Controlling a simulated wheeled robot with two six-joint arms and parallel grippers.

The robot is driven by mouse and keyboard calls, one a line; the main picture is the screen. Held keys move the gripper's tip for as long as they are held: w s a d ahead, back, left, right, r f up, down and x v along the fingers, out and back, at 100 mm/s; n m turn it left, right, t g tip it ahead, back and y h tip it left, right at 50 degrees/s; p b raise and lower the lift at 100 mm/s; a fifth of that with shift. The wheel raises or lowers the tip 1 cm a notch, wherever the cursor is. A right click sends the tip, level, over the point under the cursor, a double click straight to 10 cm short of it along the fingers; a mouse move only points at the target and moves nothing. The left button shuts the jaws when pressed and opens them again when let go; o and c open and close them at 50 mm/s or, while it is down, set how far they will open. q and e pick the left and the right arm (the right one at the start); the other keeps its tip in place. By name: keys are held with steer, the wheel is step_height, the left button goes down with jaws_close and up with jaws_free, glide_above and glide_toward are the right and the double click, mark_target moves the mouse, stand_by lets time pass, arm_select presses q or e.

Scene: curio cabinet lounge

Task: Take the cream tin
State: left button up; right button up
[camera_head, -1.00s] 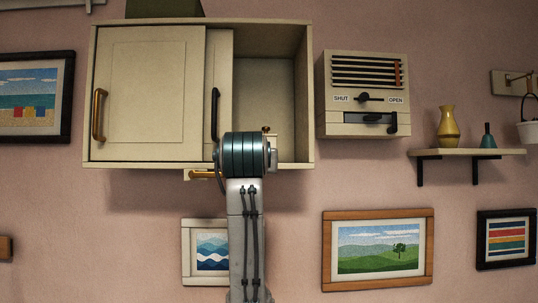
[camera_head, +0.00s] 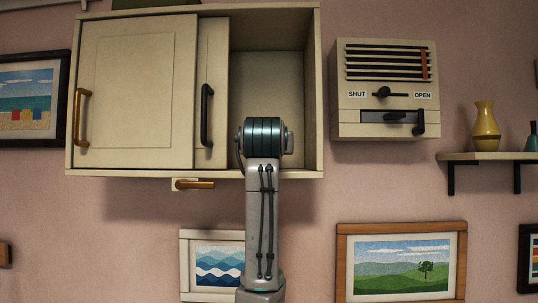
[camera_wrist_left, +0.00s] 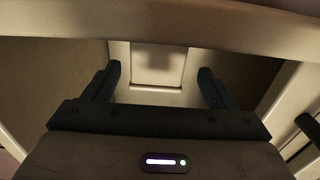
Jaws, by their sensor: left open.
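In the left wrist view a pale, boxy shape with a squarish panel (camera_wrist_left: 158,60) lies ahead between my fingers; it looks like the cream tin, but I cannot be sure. My left gripper (camera_wrist_left: 159,70) is open, with one dark finger on each side of that shape and no clear contact. In the head view my left arm rises in front of the open right bay of the wall cabinet (camera_head: 270,15) and hides its own gripper. No tin shows there; the lower part of the bay is covered by the arm. My right gripper is not in view.
Sliding doors with a brass handle (camera_head: 81,118) and a black handle (camera_head: 207,115) cover the cabinet's left part. A brass lever (camera_head: 194,185) sits below. A SHUT/OPEN box (camera_head: 385,130) hangs to the right, beyond it a shelf (camera_head: 480,157) with a yellow vase (camera_head: 486,127).

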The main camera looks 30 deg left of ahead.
arm_select(q)
steer(key=p+x, duration=0.2)
steer(key=x, duration=0.2)
steer(key=shift+w+p, duration=0.35)
steer(key=shift+w, duration=0.05)
steer(key=shift+w+a, duration=0.2)
steer(key=shift+a, duration=0.1)
steer(key=shift+f, duration=0.15)
steer(key=shift+w, duration=0.1)
steer(key=shift+d, duration=0.1)
steer(key=c, duration=1.1)
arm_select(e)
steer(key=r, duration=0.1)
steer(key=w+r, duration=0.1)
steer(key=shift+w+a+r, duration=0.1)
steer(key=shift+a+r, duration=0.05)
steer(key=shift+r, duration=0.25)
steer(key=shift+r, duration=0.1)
